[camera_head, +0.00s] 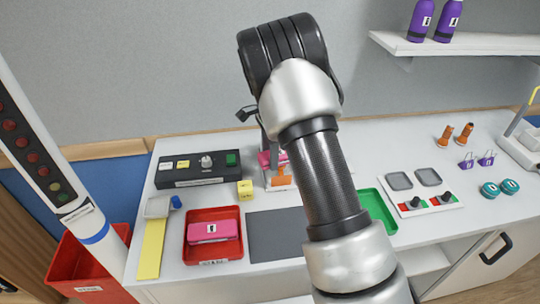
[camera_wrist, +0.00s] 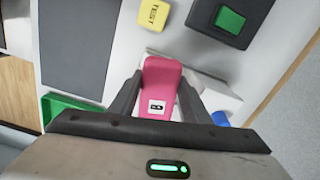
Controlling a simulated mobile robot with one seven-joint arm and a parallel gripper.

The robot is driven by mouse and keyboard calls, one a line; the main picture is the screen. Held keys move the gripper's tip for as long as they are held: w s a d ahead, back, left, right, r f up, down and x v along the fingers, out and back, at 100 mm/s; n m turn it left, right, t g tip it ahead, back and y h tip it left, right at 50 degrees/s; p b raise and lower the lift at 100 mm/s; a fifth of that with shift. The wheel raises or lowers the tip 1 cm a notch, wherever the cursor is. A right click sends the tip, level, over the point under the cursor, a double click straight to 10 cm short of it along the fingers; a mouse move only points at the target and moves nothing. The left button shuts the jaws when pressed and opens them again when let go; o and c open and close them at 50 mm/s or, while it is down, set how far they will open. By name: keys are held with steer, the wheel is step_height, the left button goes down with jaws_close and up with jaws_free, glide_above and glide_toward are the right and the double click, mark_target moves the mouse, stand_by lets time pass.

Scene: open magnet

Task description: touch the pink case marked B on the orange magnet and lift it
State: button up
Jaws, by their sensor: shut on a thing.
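The pink case marked B (camera_wrist: 160,77) is between the two fingers of my gripper (camera_wrist: 160,82) in the wrist view. The gripper is shut on it, and the B label faces the camera. In the head view a bit of pink case (camera_head: 264,158) shows beside my arm, just above the orange magnet (camera_head: 281,180). The orange magnet is not seen in the wrist view. I cannot tell whether the case touches it.
Another pink case (camera_head: 212,231) lies in a red tray (camera_head: 190,256). A yellow TEST block (camera_head: 245,190), a black control box (camera_head: 200,180) and a dark mat (camera_head: 277,236) are close by. A green tray (camera_head: 376,210) sits right of my arm.

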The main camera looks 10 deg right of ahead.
steer(key=shift+r+p, duration=0.6)
steer(key=shift+r, duration=0.45)
stand_by(1.1)
steer(key=shift+r+p, duration=0.65)
steer(key=shift+r, duration=2.5)
